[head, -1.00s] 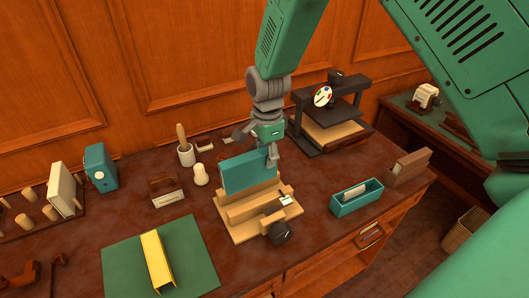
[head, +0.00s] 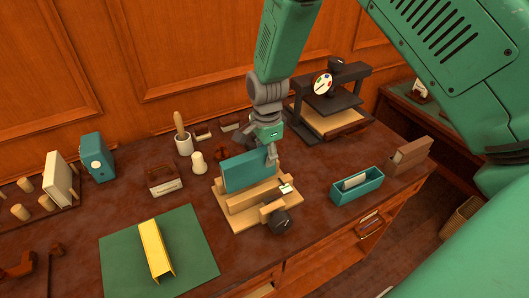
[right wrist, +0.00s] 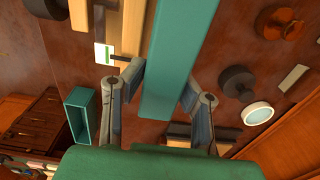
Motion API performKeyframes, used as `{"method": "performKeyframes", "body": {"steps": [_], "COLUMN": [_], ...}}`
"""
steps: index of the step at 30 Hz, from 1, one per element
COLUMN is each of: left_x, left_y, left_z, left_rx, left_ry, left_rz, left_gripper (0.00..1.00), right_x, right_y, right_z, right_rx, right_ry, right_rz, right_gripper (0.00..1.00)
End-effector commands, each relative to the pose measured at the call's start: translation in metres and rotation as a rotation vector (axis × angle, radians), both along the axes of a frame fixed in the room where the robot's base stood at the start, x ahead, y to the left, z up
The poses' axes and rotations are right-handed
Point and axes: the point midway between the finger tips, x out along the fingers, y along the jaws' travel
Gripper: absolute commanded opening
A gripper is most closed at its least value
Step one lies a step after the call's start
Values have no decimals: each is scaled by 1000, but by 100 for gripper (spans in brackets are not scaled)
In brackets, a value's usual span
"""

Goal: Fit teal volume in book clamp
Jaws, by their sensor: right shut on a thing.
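The teal volume (head: 248,171) stands upright on edge in the wooden book clamp (head: 240,221), behind its front jaw bar. My right gripper (head: 271,156) is at the volume's right end, with its fingers pointing down. In the right wrist view the gripper's fingers (right wrist: 161,92) lie on both sides of the volume (right wrist: 178,60), and the gripper is shut on it. The clamp's pale wood also shows there at the left (right wrist: 131,40). The clamp's dark knob (head: 279,222) faces front right. The volume's lower edge is hidden by the clamp bar. My left gripper is not in view.
A green mat (head: 195,250) with a yellow folded piece (head: 155,250) lies at the front left. A teal tray (head: 357,186) stands right of the clamp. A black press (head: 325,95) stands behind at the right. A mortar-like cup (head: 183,145) is behind at the left.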

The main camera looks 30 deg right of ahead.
Motion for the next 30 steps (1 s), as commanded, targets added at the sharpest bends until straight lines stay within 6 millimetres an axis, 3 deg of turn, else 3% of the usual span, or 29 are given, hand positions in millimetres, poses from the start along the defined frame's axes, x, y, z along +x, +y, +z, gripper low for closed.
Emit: {"method": "performKeyframes", "body": {"steps": [30], "left_x": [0], "left_y": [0], "left_z": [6], "left_rx": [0], "left_ry": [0], "left_rz": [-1], "left_gripper": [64], "right_x": [0], "right_y": [7], "right_z": [1], "right_rx": [2], "right_ry": [0], "right_rz": [0], "right_gripper": [0]}}
